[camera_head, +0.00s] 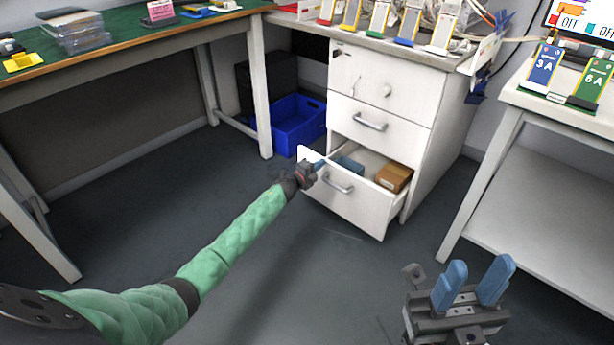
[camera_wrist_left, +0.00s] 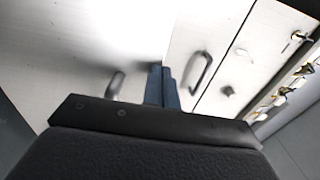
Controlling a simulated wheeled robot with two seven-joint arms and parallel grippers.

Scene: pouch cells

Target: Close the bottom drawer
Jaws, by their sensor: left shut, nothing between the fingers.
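The bottom drawer (camera_head: 345,200) of the white cabinet (camera_head: 428,150) stands pulled out. A brown box (camera_head: 394,176) and a blue item (camera_head: 349,164) lie inside it. The drawer's grey handle (camera_head: 337,183) faces me. My left gripper (camera_head: 319,165) is at the drawer's upper front edge, near its left side. Its blue fingers are shut together with nothing between them, as the left wrist view (camera_wrist_left: 162,86) also shows. I cannot tell whether they touch the drawer. My right gripper (camera_head: 476,284) is open and empty at the lower right, away from the cabinet.
The middle drawer (camera_head: 376,124) is shut. A blue crate (camera_head: 293,124) stands on the floor left of the cabinet. A green-topped table (camera_head: 130,48) is at the left and a white table (camera_head: 560,110) at the right. The grey floor before the drawer is clear.

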